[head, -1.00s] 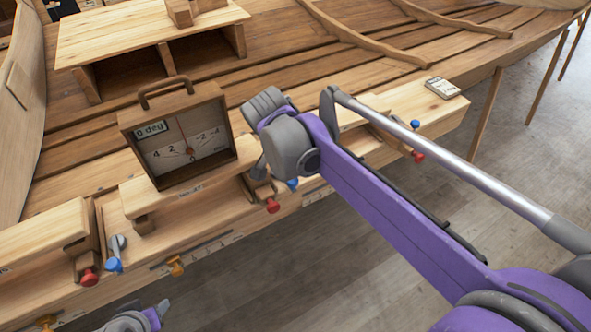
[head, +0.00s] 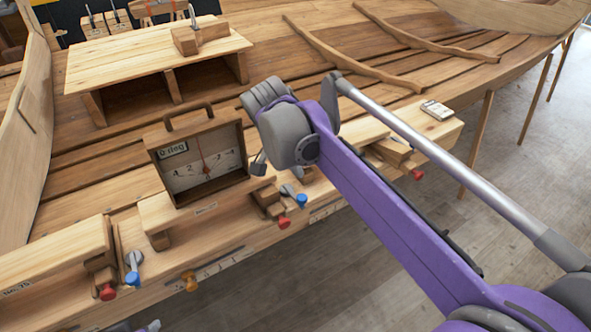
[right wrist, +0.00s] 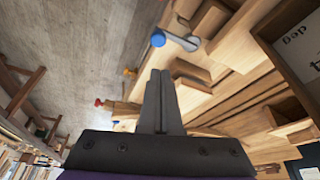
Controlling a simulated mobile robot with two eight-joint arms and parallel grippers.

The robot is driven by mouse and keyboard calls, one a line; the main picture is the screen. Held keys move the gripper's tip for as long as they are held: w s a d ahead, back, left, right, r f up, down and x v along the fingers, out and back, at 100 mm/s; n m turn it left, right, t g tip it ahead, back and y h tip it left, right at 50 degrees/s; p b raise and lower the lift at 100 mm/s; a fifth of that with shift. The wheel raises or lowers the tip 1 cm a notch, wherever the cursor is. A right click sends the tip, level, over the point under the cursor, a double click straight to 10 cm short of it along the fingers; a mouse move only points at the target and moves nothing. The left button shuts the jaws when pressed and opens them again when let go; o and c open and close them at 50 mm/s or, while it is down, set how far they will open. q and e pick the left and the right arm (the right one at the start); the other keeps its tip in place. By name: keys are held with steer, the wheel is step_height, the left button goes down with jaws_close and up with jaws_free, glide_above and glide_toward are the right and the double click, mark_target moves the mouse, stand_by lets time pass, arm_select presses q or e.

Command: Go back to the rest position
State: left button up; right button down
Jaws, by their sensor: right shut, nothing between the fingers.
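My right arm crosses the head view from the lower right, and its gripper (head: 258,166) hangs beside the right edge of the wooden dial case. It is partly hidden behind the wrist. In the right wrist view the right gripper (right wrist: 160,76) has its two fingers together with nothing between them, above the wooden ledge and pale floor. Only a grey sliver of my left arm shows at the bottom edge of the head view; its gripper is out of the picture.
The dial case (head: 197,160) stands on the hull's ledge. Clamps with red knobs (head: 284,223) and blue-knobbed levers (head: 134,262) line the ledge. A small pale block (head: 437,110) lies farther right. A wooden bench (head: 150,56) stands behind. Open floor (head: 400,215) lies at the right.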

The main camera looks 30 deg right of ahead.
steer(key=shift+s, duration=0.1)
steer(key=s+a+f+n+t+y, duration=0.1)
steer(key=s+a+f+n+t, duration=0.1)
steer(key=s+f+n, duration=0.4)
steer(key=s+a+f+n+t+y, duration=0.2)
steer(key=s+a+f+n, duration=0.2)
steer(key=s+f+n, duration=0.2)
step_height(320, 180, down, 3)
steer(key=shift+s+r+n+t+y, duration=0.2)
steer(key=shift+s+n+t+y, duration=0.15)
steer(key=shift+s, duration=0.9)
